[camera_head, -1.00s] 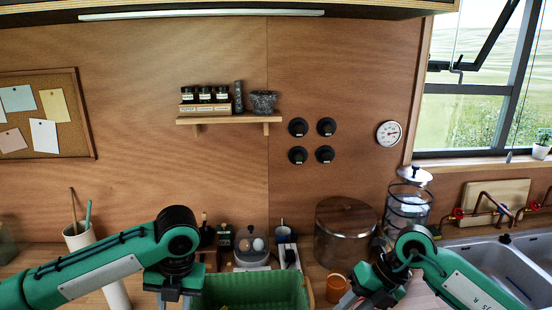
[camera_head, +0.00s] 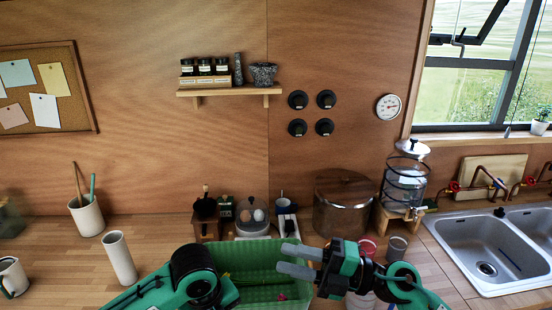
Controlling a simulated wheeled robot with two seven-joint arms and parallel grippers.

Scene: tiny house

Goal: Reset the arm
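My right gripper (camera_head: 280,257) reaches in from the right above the counter. Its two grey fingers point left with a clear gap between them, and nothing is held. The fingers overlap the right part of the green basket (camera_head: 262,268). My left arm (camera_head: 195,275) comes in low at the left, bent, and covers the basket's left side. Its gripper does not show.
The wooden counter (camera_head: 45,245) has a white tube (camera_head: 120,258), a utensil cup (camera_head: 87,217) and a mug (camera_head: 12,277) at left. A large pot (camera_head: 342,207), water dispenser (camera_head: 403,183), grey cup (camera_head: 396,249) and sink (camera_head: 485,250) stand at right.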

